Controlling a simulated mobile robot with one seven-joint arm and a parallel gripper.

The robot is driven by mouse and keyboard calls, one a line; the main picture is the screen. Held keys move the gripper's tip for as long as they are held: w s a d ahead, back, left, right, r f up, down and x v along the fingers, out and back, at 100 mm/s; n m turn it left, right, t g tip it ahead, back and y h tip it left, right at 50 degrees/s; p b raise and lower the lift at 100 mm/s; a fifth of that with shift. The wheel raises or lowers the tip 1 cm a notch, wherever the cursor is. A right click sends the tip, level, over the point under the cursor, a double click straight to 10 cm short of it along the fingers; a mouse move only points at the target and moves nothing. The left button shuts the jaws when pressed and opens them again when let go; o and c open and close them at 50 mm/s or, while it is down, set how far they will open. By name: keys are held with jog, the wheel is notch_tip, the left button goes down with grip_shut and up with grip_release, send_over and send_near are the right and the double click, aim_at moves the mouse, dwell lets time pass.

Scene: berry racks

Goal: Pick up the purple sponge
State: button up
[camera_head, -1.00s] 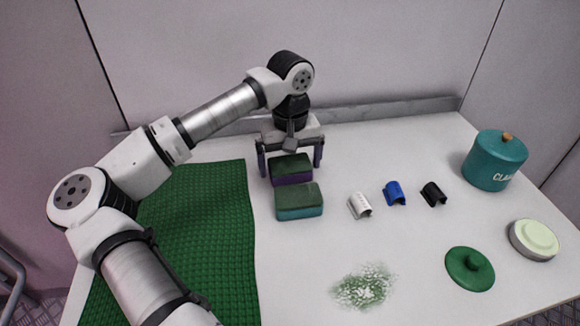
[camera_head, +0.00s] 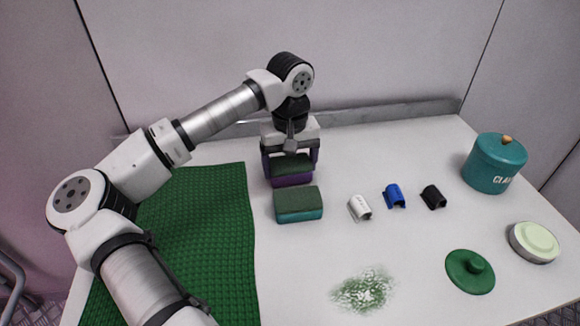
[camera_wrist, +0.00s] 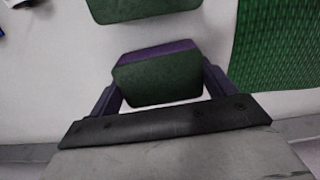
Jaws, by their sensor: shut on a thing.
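The purple sponge (camera_head: 291,179) has a dark green top and sits on the white table near the back, right of the green mat. It also shows in the wrist view (camera_wrist: 158,76), with its green top facing the camera and a purple edge. My gripper (camera_head: 291,165) points down over it with one finger at each end. In the wrist view my gripper (camera_wrist: 160,90) is shut on the sponge. The sponge appears to rest on the table still; any gap under it cannot be told.
A teal sponge with green top (camera_head: 298,206) lies just in front. White (camera_head: 359,208), blue (camera_head: 395,196) and black (camera_head: 433,197) clips lie to the right. A teal canister (camera_head: 494,164), green lid (camera_head: 469,271), round pale-topped container (camera_head: 534,242) and green-white spill (camera_head: 364,290) are farther off. A green mat (camera_head: 200,230) lies left.

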aim_at(290, 163)
notch_tip(290, 163, up, 19)
jog(key=shift+r, duration=0.15)
dwell(0.4)
